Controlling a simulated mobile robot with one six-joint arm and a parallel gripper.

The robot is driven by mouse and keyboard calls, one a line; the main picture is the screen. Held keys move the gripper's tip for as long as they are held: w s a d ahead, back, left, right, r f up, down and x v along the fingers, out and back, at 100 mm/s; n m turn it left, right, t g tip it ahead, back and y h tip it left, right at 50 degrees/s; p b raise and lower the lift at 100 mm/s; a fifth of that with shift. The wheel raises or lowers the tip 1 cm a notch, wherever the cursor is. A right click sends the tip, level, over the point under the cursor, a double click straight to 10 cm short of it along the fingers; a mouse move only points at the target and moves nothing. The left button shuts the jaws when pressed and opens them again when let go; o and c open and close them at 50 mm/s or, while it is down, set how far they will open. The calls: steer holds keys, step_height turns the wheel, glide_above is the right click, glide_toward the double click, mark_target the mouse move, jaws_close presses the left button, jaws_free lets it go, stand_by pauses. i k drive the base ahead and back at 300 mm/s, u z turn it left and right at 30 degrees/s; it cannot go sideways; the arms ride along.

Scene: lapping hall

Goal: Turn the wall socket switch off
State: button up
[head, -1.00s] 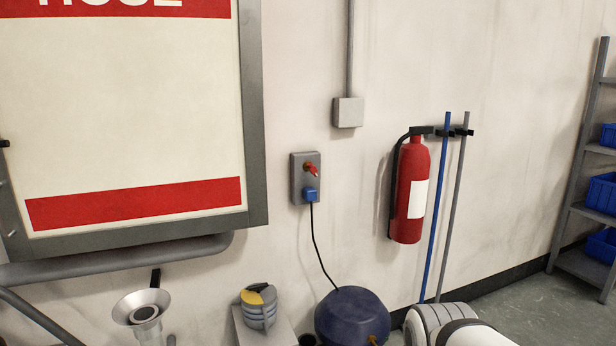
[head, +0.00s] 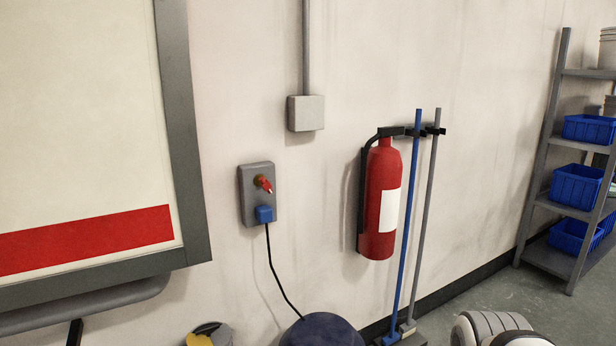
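The wall socket (head: 246,208) is a grey box on the pale wall, left of the fire extinguisher. Its switch (head: 264,184) is a small red lever on a brass-coloured base in the upper part of the box, with its tip pointing down and to the right. A blue plug (head: 264,214) sits in the lower part, and a black cable (head: 273,268) runs down from it. My gripper is not in view; a white and grey rounded part, probably of my arm, shows at the bottom right.
A red fire extinguisher (head: 378,225) hangs right of the socket, beside a blue pole (head: 407,215) and a grey pole (head: 427,200). A dark blue round object (head: 322,332) stands below the socket. A shelf with blue bins (head: 577,187) is at right. A framed board (head: 185,130) is at left.

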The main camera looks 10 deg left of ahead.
mark_target(266, 185)
steer(key=u, duration=0.05)
steer(key=i, duration=1.25)
steer(key=u, duration=0.8)
